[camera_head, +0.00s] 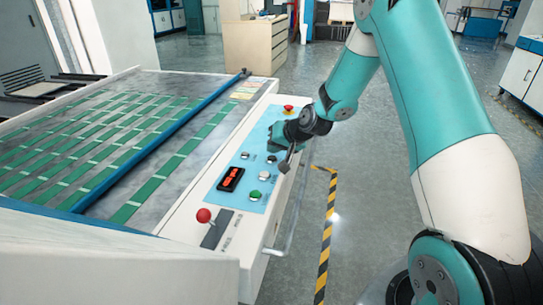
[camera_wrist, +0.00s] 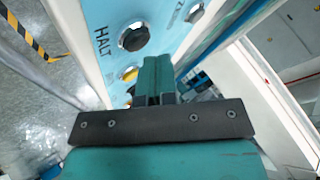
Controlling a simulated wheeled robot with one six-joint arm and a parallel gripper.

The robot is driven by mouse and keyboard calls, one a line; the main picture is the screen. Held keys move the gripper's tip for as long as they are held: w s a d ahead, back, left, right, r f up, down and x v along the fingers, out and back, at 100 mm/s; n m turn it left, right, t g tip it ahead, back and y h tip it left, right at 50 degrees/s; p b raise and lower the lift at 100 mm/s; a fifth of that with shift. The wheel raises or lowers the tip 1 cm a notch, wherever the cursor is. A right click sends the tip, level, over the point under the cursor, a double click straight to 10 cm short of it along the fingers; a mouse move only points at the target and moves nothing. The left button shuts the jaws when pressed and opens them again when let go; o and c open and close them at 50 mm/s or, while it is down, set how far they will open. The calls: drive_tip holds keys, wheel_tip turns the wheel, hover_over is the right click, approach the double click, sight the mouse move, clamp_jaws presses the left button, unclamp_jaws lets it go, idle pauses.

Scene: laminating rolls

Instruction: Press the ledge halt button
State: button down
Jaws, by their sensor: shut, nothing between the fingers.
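The halt button is a dark round button (camera_wrist: 134,38) beside the printed word HALT in the wrist view. It appears to be the dark button (camera_head: 271,159) near the right edge of the blue control panel (camera_head: 233,170) in the head view. My teal gripper (camera_head: 271,147) is over the panel, between that button and the red mushroom button (camera_head: 288,109). In the wrist view my fingers (camera_wrist: 158,65) are together, with nothing between them, below and right of the halt button. I cannot tell the exact gap to the panel.
Floor right of the striped tape (camera_head: 328,220) looks clear, apart from my arm.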

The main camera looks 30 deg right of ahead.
sight(274, 157)
drive_tip(key=shift+r, duration=0.3)
wheel_tip(274, 157, up, 5)
drive_tip(key=p, duration=0.3)
drive_tip(key=shift+p, duration=0.3)
drive_tip(key=shift+f, duration=0.1)
idle(0.5)
drive_tip(key=s+a+r+n+g+y, duration=0.1)
drive_tip(key=s+a+r+n+g, duration=0.15)
drive_tip(key=s+a+r, duration=0.45)
drive_tip(key=s+a+r+n+g+y, duration=0.15)
drive_tip(key=s+a+r+n, duration=0.25)
drive_tip(key=s+a, duration=0.5)
drive_tip(key=s+a+r+n+g, duration=0.2)
drive_tip(key=s, duration=0.7)
drive_tip(key=s+a+r+n+g+h, duration=0.1)
drive_tip(key=s+a+r+n+g, duration=0.1)
drive_tip(key=s, duration=0.8)
drive_tip(key=shift+s+a+n+g, duration=0.15)
drive_tip(key=shift+a+n+g, duration=0.15)
drive_tip(key=shift+n, duration=0.35)
drive_tip(key=shift+h, duration=0.25)
